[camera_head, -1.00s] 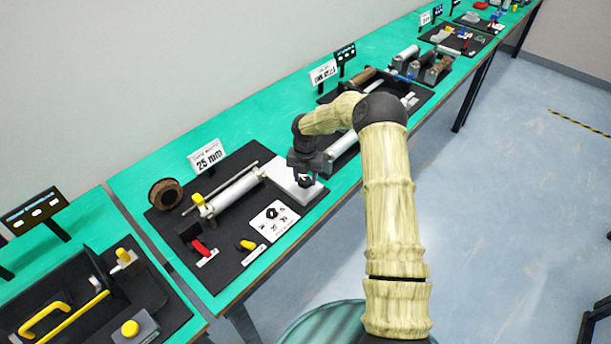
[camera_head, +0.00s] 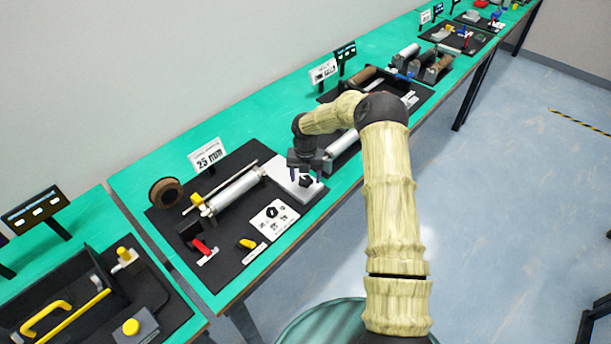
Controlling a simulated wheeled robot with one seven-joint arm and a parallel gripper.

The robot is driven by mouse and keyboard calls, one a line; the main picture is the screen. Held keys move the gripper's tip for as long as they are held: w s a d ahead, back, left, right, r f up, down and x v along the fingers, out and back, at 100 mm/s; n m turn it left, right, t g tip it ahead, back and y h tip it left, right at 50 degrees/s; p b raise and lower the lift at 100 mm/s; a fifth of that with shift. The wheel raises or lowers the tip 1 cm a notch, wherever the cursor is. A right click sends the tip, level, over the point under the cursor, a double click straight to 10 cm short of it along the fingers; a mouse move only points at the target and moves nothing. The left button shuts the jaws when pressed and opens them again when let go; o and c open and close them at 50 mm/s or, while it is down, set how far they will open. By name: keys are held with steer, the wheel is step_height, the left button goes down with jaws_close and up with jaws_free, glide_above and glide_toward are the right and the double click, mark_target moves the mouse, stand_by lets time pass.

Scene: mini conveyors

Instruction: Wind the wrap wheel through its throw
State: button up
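My gripper (camera_head: 306,172) hangs over the light grey plate (camera_head: 283,172) at the right end of the black station board. Its two fingers show side by side with a gap between them. A small dark knob (camera_head: 304,182) sits on the plate, just below and between the fingertips. It may be the wrap wheel, but no label there can be read. I cannot tell whether the fingers touch it. The gripper body hides part of the plate behind it.
The same board (camera_head: 216,240) carries a silver roller (camera_head: 235,193), a red lever (camera_head: 203,248), a yellow knob (camera_head: 248,243) and a white card (camera_head: 274,220). A "25 mm" sign (camera_head: 207,156) and a brown spool (camera_head: 166,192) stand behind. Other stations flank it on the green bench (camera_head: 130,183).

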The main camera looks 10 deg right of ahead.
mark_target(305, 179)
step_height(305, 179, up, 17)
steer(key=b, duration=0.2)
steer(key=shift+r+b, duration=0.2)
steer(key=shift+b, duration=0.15)
stand_by(0.6)
steer(key=s+m+t, duration=0.2)
steer(key=s+m, duration=2.8)
steer(key=m, duration=0.2)
steer(key=shift+s+d+r+m+t, duration=0.15)
steer(key=shift+s+r+m+t, duration=0.15)
steer(key=shift+r, duration=0.15)
